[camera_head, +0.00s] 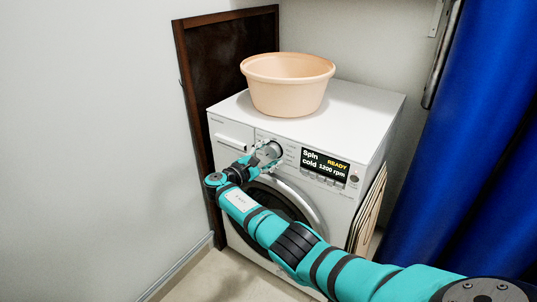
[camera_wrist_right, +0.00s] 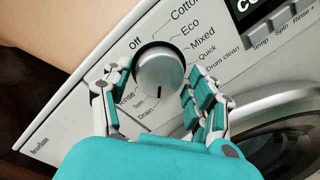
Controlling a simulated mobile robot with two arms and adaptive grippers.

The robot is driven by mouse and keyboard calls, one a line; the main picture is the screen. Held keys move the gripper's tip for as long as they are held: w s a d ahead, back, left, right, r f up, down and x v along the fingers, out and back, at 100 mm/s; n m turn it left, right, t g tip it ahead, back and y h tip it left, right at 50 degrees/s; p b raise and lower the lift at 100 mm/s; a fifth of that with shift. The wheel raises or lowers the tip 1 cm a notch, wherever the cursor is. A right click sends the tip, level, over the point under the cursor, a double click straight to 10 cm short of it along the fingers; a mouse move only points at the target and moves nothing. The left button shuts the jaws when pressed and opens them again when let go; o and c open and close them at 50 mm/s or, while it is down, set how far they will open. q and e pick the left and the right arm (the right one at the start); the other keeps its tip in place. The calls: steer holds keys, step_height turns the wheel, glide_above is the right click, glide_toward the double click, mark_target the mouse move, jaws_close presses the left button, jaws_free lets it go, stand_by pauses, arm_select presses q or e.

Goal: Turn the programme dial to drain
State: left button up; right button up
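The programme dial (camera_wrist_right: 159,70) is a round silver knob on the washing machine's white front panel. Its small dark mark sits at the lower edge of the knob in the right wrist view. The labels Rinse, Spin and Drain lie at its lower left. The display (camera_head: 325,165) reads Spin, cold, 1200 rpm, READY. My right gripper (camera_wrist_right: 158,82) has its teal fingers on either side of the dial, spread and seemingly not clamped on it. The head view also shows this gripper (camera_head: 267,155) at the dial, partly covering it. My left gripper is not in view.
A peach basin (camera_head: 287,85) stands on top of the washing machine (camera_head: 365,103). The round door (camera_head: 290,200) is below the panel, behind my right arm. Buttons lie under the display. A brown board leans behind at left; a blue curtain (camera_head: 460,130) hangs at right.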

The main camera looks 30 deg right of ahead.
steer(key=shift+o, duration=0.8)
steer(key=v, duration=1.2)
